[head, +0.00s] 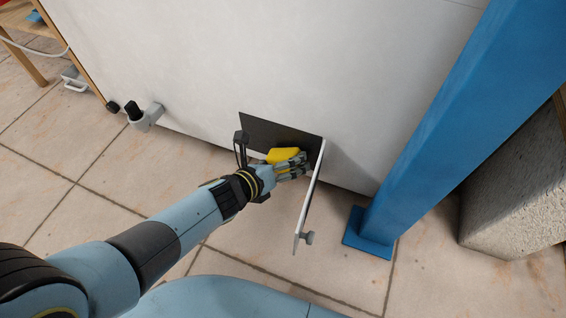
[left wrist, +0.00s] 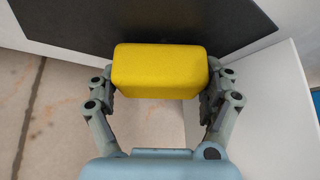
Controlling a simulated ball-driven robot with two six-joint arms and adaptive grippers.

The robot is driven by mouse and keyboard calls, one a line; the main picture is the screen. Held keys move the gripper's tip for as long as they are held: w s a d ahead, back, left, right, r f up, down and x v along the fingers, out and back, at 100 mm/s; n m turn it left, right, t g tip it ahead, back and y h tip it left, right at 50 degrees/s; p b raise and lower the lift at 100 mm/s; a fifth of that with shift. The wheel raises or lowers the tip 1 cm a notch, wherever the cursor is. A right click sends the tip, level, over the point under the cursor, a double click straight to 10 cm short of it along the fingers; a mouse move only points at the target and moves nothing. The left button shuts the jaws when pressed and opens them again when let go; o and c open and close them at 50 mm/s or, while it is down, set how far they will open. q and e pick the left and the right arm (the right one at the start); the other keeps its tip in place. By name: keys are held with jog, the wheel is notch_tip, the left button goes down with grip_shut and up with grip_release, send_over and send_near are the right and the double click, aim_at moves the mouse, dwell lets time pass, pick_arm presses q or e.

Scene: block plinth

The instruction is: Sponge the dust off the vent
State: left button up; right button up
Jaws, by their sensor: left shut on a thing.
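My left gripper (head: 298,165) is shut on a yellow sponge (head: 284,155), in front of a dark opening (head: 262,131) low in the white wall. In the left wrist view the sponge (left wrist: 160,70) sits between both fingers of the left gripper (left wrist: 160,88), with the dark panel (left wrist: 240,25) of the opening just beyond it. I cannot tell whether the sponge touches that panel. A white door (head: 309,200) with a grey knob (head: 308,238) stands swung out to the right of the gripper. Dust is not distinguishable. My right gripper is not in view.
A blue post (head: 430,110) with a foot plate stands to the right, beside a rough concrete block (head: 515,200). A wooden stand (head: 22,50) is at the far left. The tiled floor (head: 110,190) in front is clear.

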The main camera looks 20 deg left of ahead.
pick_arm(q)
jog(key=shift+w, duration=0.45)
jog(key=shift+s+d, duration=0.15)
jog(key=shift+d, duration=1.35)
jog(key=shift+s+d, duration=0.2)
jog(key=shift+d, duration=0.3)
jog(key=shift+a, duration=0.1)
jog(key=shift+w+a+r, duration=0.1)
jog(key=shift+w+a, duration=0.05)
jog(key=shift+a, duration=0.45)
jog(key=shift+w+a, duration=0.1)
jog(key=shift+a, duration=0.5)
jog(key=shift+w+a, duration=0.1)
jog(key=shift+a, duration=0.5)
